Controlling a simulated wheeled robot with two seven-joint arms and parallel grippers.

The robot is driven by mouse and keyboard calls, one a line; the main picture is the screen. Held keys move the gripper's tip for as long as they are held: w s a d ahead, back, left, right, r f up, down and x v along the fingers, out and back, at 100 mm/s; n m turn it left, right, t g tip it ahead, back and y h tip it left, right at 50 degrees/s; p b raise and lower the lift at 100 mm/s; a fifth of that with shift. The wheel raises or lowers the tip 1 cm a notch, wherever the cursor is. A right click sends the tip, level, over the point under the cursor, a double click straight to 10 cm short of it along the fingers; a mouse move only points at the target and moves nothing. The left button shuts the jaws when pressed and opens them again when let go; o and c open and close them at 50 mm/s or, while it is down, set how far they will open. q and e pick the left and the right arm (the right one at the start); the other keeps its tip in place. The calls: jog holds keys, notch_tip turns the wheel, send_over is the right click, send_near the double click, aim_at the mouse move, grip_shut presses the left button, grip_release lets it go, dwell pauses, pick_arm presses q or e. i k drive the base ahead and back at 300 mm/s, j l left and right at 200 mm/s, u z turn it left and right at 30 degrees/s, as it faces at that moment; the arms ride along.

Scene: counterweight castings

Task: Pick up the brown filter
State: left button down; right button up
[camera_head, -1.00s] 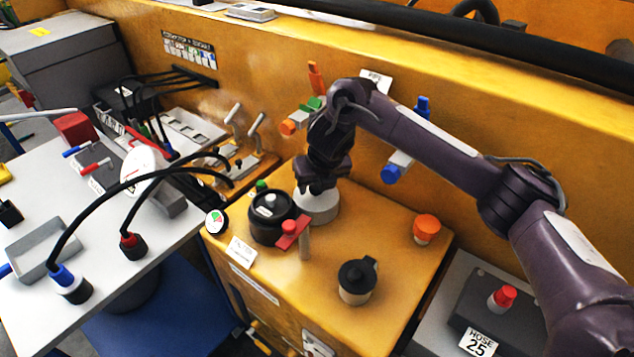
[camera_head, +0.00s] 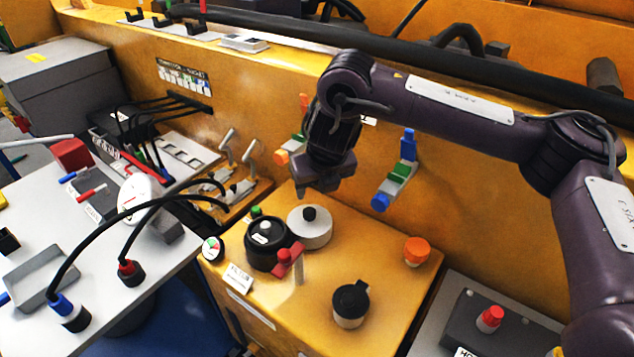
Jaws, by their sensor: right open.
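My right gripper (camera_head: 318,186) hangs above the yellow cabinet top (camera_head: 375,258), fingers down, clear of a pale grey round disc (camera_head: 313,237) with a black knob. It is open and I see nothing held in it. No plainly brown filter shows. A small tan-bodied cylinder with a black lid (camera_head: 350,304) stands upright near the cabinet's front and may be the filter; I cannot tell. My left gripper is out of view.
A black round pot (camera_head: 266,238) stands left of the disc, with a red-handled valve (camera_head: 288,257) in front. An orange knob (camera_head: 416,250) sits at the right. Blue-ended fittings (camera_head: 400,172) stick out from the yellow wall. Cables arch over the white table (camera_head: 100,318) at the left.

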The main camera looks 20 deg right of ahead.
aim_at(265, 232)
jog(key=k+j, duration=0.2)
jog(key=k, duration=0.3)
jog(key=k+j, duration=0.2)
jog(key=k, duration=0.25)
jog(key=k+j, duration=0.2)
jog(key=k, duration=0.3)
